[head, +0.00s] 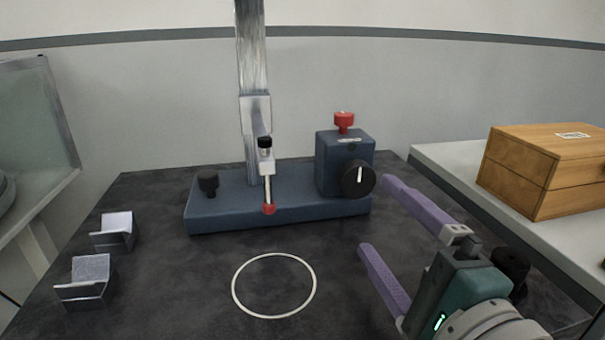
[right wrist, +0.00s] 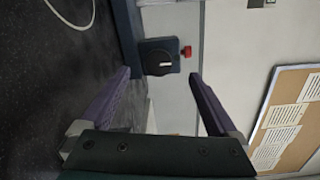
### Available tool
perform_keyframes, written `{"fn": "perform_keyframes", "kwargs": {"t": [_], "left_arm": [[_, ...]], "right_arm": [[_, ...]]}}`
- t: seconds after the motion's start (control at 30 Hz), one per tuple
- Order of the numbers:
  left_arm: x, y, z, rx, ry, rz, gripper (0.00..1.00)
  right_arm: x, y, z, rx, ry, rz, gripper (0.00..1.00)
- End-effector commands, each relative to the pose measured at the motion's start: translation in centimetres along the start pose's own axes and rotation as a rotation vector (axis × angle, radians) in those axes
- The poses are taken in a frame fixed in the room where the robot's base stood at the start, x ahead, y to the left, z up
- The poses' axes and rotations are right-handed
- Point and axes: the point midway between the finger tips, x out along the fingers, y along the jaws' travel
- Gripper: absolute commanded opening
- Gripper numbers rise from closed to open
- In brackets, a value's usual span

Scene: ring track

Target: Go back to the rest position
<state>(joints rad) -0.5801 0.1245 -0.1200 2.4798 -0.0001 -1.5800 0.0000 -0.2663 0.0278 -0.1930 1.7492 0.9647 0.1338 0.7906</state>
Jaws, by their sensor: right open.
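My right gripper (head: 374,214) is at the right of the head view, over the dark table. Its two purple fingers are wide apart with nothing between them. They point toward the blue instrument (head: 280,205), near its box with the black dial (head: 359,179) and red knob (head: 344,120). In the right wrist view the open fingers (right wrist: 160,75) frame that box (right wrist: 158,58) at a distance. My left gripper shows in neither view.
A white ring outline (head: 274,286) lies on the dark tabletop (head: 185,280). Two metal blocks (head: 113,231) (head: 88,281) stand at the left. A vertical metal post (head: 253,70) rises from the instrument. A wooden box (head: 545,170) sits on a pale surface at right.

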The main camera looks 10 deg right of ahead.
Motion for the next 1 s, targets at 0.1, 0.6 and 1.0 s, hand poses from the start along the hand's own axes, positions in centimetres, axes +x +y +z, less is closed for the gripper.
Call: {"fn": "perform_keyframes", "kwargs": {"t": [0.1, 0.6, 1.0], "left_arm": [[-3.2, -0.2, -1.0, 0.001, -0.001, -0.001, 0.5], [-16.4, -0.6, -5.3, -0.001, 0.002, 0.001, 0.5], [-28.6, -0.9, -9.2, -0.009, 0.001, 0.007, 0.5]], "right_arm": [[-1.1, -2.7, 3.3, -0.196, -0.14, 0.077, 0.95], [-18.0, -8.4, 2.2, -1.479, -0.851, 0.873, 0.95], [-22.0, -21.5, 1.8, -1.594, -0.94, 1.066, 0.95]]}}
